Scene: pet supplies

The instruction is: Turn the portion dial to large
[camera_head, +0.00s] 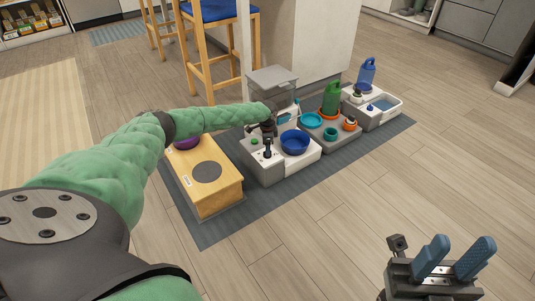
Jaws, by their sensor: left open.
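A pet feeder with a grey-lidded clear hopper (272,78) and a white and grey base (300,165) stands on the floor mat, with a blue bowl (295,142) in front. A small green knob or button (254,141) and a small black upright part (267,150) show on its base at the left. I cannot tell which part is the portion dial, or its setting. My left gripper (264,131) is small and dark in view, open, just above these controls; it hides part of the feeder. Contact cannot be told. My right gripper (453,262) is open and empty at lower right, far from the feeder.
A wooden box (222,190) with a dark round disc stands left of the feeder. A grey station with a green bottle (331,99) and a white fountain with a blue bottle (366,72) stand right. The mat's (300,195) front strip and the floor before it are clear.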

